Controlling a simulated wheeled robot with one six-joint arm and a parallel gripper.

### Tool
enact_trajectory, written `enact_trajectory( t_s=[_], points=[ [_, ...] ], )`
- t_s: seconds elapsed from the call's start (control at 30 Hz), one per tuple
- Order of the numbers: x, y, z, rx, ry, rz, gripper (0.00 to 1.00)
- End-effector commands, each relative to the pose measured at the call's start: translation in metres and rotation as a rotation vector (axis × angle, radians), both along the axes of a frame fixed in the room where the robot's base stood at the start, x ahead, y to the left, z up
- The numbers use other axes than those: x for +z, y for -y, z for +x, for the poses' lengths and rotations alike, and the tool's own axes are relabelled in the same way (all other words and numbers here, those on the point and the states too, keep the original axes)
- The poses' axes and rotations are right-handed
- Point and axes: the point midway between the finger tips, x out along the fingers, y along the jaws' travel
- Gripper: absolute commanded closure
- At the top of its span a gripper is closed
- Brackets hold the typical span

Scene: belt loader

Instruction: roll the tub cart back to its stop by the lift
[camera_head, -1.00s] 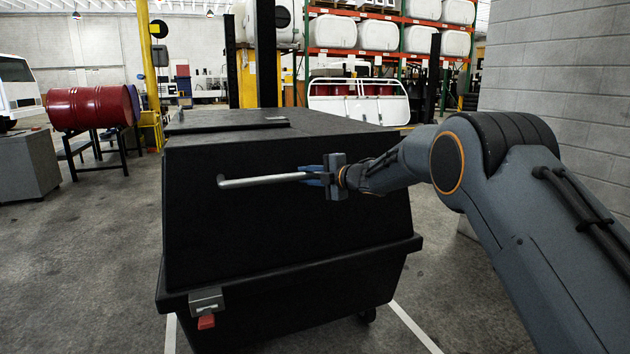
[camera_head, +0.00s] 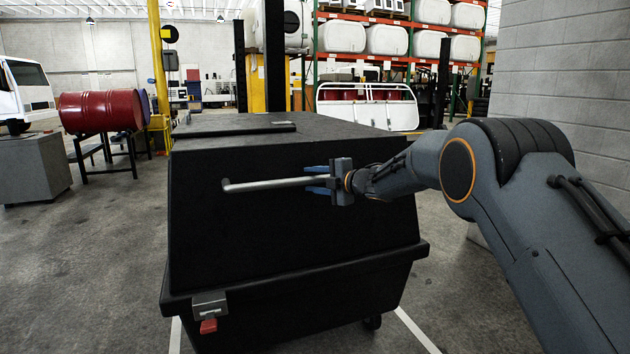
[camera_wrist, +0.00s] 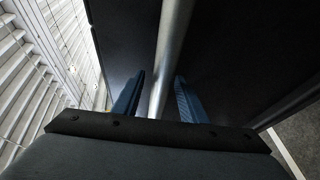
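A yellow and black mast (camera_head: 262,60), possibly the lift, stands behind the cart. I cannot make out the stop.
White floor lines (camera_head: 415,328) run beside the cart. A grey block wall (camera_head: 560,75) stands at right. Red drums (camera_head: 100,111) on a stand and a grey box (camera_head: 33,167) are at left. Floor between is clear.

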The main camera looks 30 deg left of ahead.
Motion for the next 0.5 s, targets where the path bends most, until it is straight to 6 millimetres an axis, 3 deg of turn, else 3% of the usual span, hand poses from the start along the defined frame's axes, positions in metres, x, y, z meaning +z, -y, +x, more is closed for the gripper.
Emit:
enact_trajectory(
  t_s=[0.5],
  points=[
    [0.013, 0.068, -0.016, -0.007, -0.001, 0.0, 0.61]
  ],
)
